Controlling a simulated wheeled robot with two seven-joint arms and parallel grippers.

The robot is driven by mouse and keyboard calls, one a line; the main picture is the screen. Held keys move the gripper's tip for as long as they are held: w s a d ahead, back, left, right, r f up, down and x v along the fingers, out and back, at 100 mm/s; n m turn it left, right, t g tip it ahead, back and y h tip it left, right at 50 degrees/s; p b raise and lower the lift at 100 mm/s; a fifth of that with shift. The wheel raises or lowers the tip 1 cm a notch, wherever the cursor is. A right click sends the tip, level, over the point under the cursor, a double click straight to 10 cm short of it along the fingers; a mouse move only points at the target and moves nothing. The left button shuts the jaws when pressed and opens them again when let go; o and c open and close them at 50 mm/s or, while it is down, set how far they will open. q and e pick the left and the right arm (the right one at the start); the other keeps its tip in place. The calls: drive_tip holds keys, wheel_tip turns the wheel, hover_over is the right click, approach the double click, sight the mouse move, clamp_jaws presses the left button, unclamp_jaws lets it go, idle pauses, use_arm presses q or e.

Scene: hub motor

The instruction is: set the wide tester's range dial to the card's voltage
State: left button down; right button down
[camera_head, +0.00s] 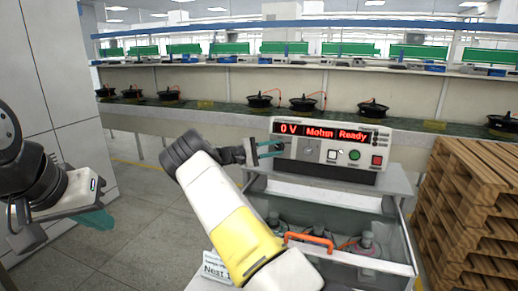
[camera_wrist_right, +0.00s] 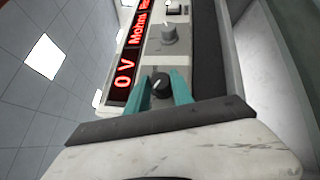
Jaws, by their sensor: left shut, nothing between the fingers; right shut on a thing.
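The wide tester (camera_head: 283,160) stands on a grey bench and its red display (camera_head: 322,133) reads "0 V Mohm Ready". My right gripper (camera_head: 270,149) is at the left end of its front panel. In the right wrist view its teal fingers (camera_wrist_right: 163,90) are shut on a small dark dial (camera_wrist_right: 160,82) with a light pointer mark. A larger grey knob (camera_wrist_right: 169,34) is further along the panel. My left gripper (camera_head: 97,220) is shut and empty, low at the left, away from the tester. A white card (camera_head: 213,268) shows partly behind my right arm; its voltage is not readable.
Below the tester is a clear-sided bin (camera_head: 388,250) with an orange handle (camera_head: 308,241) and several grey parts inside. Stacked wooden pallets (camera_head: 465,195) stand at the right. A long bench with several black hub motors (camera_head: 260,101) runs behind. The floor at left is open.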

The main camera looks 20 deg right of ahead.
drive_tip(key=shift+w+r, duration=0.1)
drive_tip(key=shift+w, duration=0.05)
drive_tip(key=c, duration=1.2)
unclamp_jaws()
drive_tip(key=shift+o, duration=0.5)
drive_tip(key=a, duration=0.7)
drive_tip(key=shift+a+f, duration=0.35)
